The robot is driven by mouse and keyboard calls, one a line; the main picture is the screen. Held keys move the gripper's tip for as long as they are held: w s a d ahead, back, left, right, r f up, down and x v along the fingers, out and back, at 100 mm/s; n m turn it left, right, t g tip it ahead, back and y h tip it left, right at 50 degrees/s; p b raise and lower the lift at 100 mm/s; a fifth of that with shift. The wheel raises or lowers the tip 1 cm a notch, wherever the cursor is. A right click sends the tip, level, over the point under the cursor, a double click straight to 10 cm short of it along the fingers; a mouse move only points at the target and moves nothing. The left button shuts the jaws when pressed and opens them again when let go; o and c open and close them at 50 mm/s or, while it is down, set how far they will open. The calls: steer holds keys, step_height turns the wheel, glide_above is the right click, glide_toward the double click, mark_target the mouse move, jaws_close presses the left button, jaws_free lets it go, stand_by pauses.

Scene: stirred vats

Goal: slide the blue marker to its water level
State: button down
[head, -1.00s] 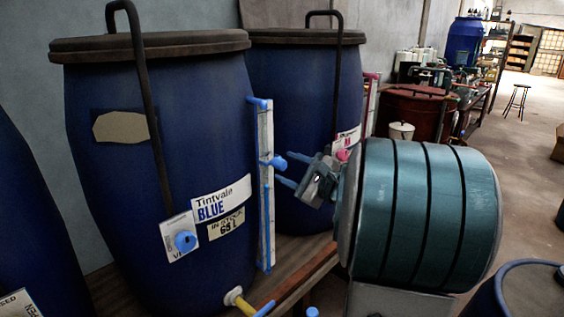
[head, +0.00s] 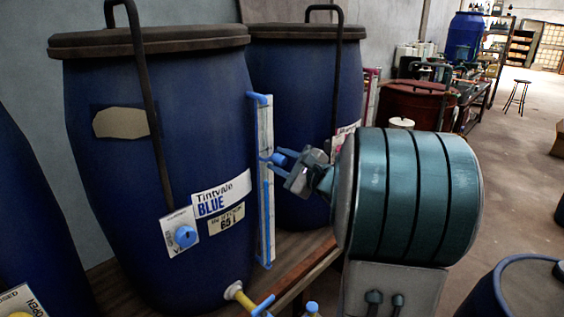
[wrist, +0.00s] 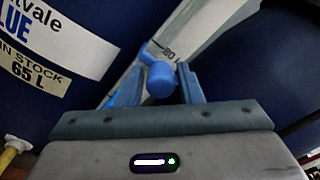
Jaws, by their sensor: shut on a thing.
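The blue marker (head: 278,159) is a small knob on the upright white scale strip (head: 267,130) at the right side of the Tintvale BLUE vat (head: 130,200). My gripper (head: 281,164) reaches it from the right. In the wrist view the marker (wrist: 161,80) sits between my two fingers, which are shut on it. A light blue column (head: 266,225) runs up the lower part of the strip to a little below the marker. A scale number shows behind the marker, partly hidden. The vat's stock label (wrist: 35,70) reads 65 L.
A second blue vat (head: 285,70) stands close behind the strip. A panel with a blue knob (head: 185,236) and a yellow tap with a blue handle (head: 245,298) are on the front vat. Wooden shelf edge (head: 310,262) runs below. Open floor lies to the right.

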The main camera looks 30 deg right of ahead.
mark_target(267, 178)
steer(key=shift+f+b, duration=3.55)
steer(key=shift+b, duration=0.4)
steer(key=shift+r, duration=0.1)
steer(key=c, duration=1.2)
jaws_free()
steer(key=shift+s, duration=0.1)
steer(key=b+v, duration=0.1)
steer(key=v, duration=1.2)
steer(key=shift+s+d, duration=0.15)
steer(key=shift+s, duration=0.15)
